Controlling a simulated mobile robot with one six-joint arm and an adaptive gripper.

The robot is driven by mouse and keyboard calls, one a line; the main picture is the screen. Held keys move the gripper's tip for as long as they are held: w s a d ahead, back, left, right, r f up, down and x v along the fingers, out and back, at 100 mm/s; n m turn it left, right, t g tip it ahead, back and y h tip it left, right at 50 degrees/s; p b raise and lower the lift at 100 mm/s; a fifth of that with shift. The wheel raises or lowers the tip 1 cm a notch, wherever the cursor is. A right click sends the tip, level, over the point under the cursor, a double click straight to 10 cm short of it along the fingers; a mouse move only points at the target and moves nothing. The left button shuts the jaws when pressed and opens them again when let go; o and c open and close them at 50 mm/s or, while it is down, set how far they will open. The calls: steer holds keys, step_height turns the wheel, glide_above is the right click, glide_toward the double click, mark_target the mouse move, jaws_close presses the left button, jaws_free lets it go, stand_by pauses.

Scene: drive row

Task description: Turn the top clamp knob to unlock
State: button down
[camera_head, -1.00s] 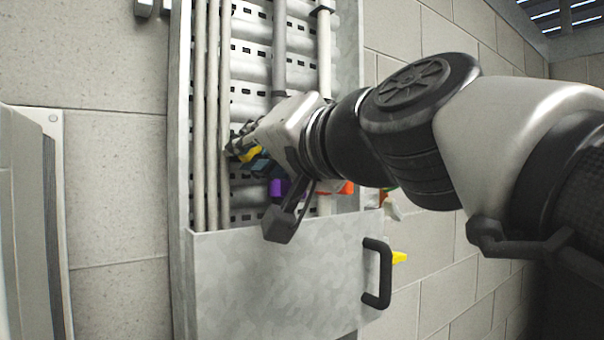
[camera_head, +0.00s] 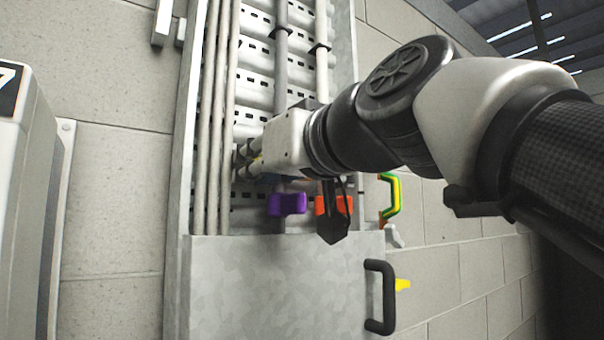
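My gripper (camera_head: 248,162) points left into the open upper part of the metal cabinet (camera_head: 270,290). I cannot tell whether the fingers touch or hold anything. A purple knob (camera_head: 287,204) sits below my gripper, and an orange knob (camera_head: 334,205) sits to its right, partly covered by a dark part hanging from my wrist. The top clamp knob cannot be made out with certainty; my gripper hides the area behind it.
Pale vertical pipes (camera_head: 213,120) run up the cabinet's left side. A black handle (camera_head: 380,297) sticks out from the lower front panel. A green and yellow handle (camera_head: 392,197) is at the right. A white box (camera_head: 20,200) stands at far left.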

stand_by(0.4)
steer(key=c, duration=1.7)
jaws_free()
steer(key=shift+o, duration=0.2)
steer(key=shift+s, duration=0.1)
steer(key=v, duration=0.7)
steer(key=shift+s+d, duration=0.25)
steer(key=shift+s, duration=0.05)
